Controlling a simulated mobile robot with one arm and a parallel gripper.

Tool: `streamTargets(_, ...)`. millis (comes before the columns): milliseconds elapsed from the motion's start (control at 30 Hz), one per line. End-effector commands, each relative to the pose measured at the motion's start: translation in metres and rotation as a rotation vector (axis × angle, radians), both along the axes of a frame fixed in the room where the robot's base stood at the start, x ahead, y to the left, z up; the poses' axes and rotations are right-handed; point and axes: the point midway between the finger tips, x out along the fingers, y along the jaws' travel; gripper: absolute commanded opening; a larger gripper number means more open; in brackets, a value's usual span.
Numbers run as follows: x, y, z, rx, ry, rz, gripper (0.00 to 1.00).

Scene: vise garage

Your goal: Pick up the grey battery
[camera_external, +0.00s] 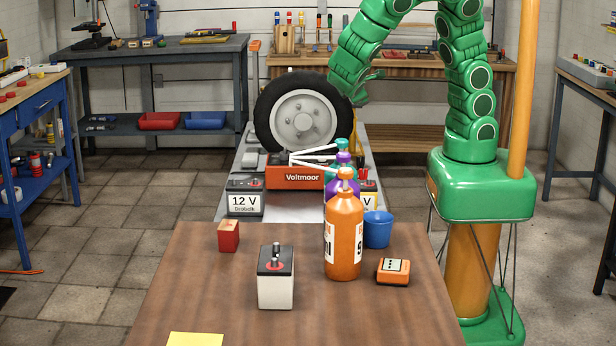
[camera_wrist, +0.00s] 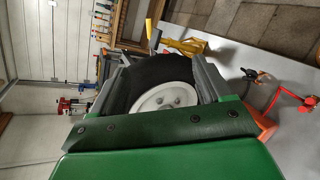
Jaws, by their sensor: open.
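A battery with a dark top and a white "12 V" label (camera_external: 244,198) stands at the left of the far grey table. A similar battery with a yellowish label (camera_external: 369,196) stands at its right, partly hidden by bottles. A pale battery with a black top (camera_external: 275,290) stands upright on the near wooden table. Which of these is the grey one is not certain. My gripper (camera_wrist: 158,62) is open, its two grey fingers apart with the tyre showing between them in the wrist view. In the external view it is high by the tyre, partly hidden, away from all batteries.
An orange bottle (camera_external: 343,240), a blue cup (camera_external: 378,230), a red block (camera_external: 228,236) and an orange device (camera_external: 393,271) stand on the wooden table (camera_external: 190,285). Its left side is mostly clear.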

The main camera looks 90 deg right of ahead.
Motion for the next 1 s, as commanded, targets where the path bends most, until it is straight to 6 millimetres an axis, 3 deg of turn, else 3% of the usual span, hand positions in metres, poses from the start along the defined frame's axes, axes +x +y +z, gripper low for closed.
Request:
streamTargets(267, 0.054, 0.004, -0.007, -0.185, 0.103, 0.218, 0.78)
streamTargets(467, 0.094, 0.018, -0.018, -0.304, 0.178, 0.384, 0.78)
streamTargets(767, 0.151, 0.059, -0.046, -0.461, 0.299, 0.654, 0.78)
streamTargets(1000, 0.188, 0.104, -0.086, -0.565, 0.408, 0.879, 0.78)
